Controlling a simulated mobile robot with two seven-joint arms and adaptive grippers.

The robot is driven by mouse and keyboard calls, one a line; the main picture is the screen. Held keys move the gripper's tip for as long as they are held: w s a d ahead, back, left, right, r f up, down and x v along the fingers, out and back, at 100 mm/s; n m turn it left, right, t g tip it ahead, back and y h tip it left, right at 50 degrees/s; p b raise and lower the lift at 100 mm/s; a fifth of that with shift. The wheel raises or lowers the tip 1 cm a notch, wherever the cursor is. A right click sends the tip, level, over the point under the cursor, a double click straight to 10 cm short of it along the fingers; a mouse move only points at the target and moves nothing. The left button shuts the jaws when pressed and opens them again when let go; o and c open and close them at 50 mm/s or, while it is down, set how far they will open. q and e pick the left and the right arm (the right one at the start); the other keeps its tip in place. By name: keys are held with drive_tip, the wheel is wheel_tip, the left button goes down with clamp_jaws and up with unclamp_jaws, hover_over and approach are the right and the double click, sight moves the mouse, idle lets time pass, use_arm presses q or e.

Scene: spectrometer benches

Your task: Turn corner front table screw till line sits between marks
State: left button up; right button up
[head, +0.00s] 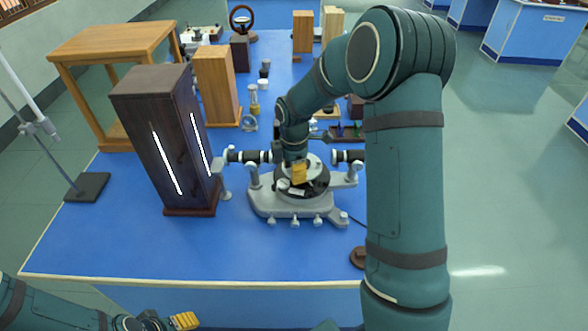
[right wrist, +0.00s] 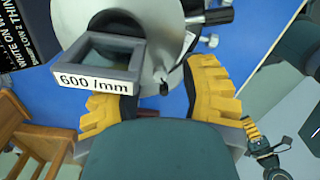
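A grey spectrometer (head: 290,203) stands on the blue bench, with several small screws along its front base edge. Its round table (head: 318,170) is at the centre, partly hidden by my right gripper (head: 298,174). In the right wrist view, the yellow fingers of the right gripper (right wrist: 160,100) are spread apart. The grating holder labelled "600 /mm" (right wrist: 98,82) is in front of the left finger, and a small black-tipped screw (right wrist: 165,88) shows between the fingers. Contact cannot be told. My left gripper (head: 184,321) is low at the left. No line or marks are readable.
A dark wooden box with two bright slits (head: 160,140) stands left of the spectrometer. Telescope tubes (head: 250,156) flank the table. A lighter wooden box (head: 217,85) is behind. The front left of the blue bench (head: 120,235) is clear.

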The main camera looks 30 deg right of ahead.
wheel_tip(320, 180, up, 12)
idle(0.6)
